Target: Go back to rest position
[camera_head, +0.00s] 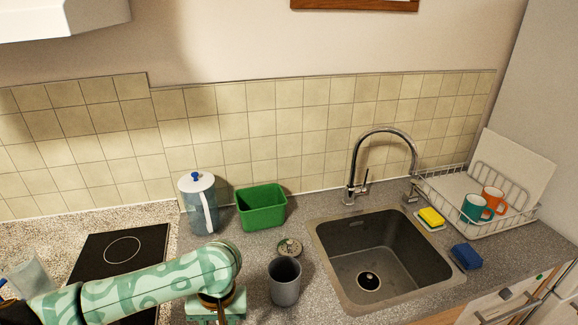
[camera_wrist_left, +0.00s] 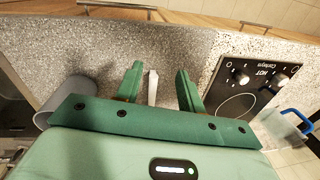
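My left arm comes in from the left in the head view, and its gripper (camera_head: 215,308) is low over the counter, just left of the grey cup (camera_head: 284,280). In the left wrist view the two green fingers of my left gripper (camera_wrist_left: 158,85) stand apart. A narrow whitish object (camera_wrist_left: 152,87) shows between them; I cannot tell what it is or whether they touch it. The grey cup also shows at the left of the wrist view (camera_wrist_left: 68,95). In the head view the arm hides the fingertips. My right gripper is not in view.
A black hob (camera_head: 125,248) lies left. A lidded pitcher (camera_head: 200,205) and green bin (camera_head: 262,208) stand behind the arm. A small round tin (camera_head: 289,247) sits behind the cup. Right are a sink (camera_head: 380,255), yellow sponge (camera_head: 431,216), blue sponge (camera_head: 466,256) and dish rack (camera_head: 480,227) with mugs.

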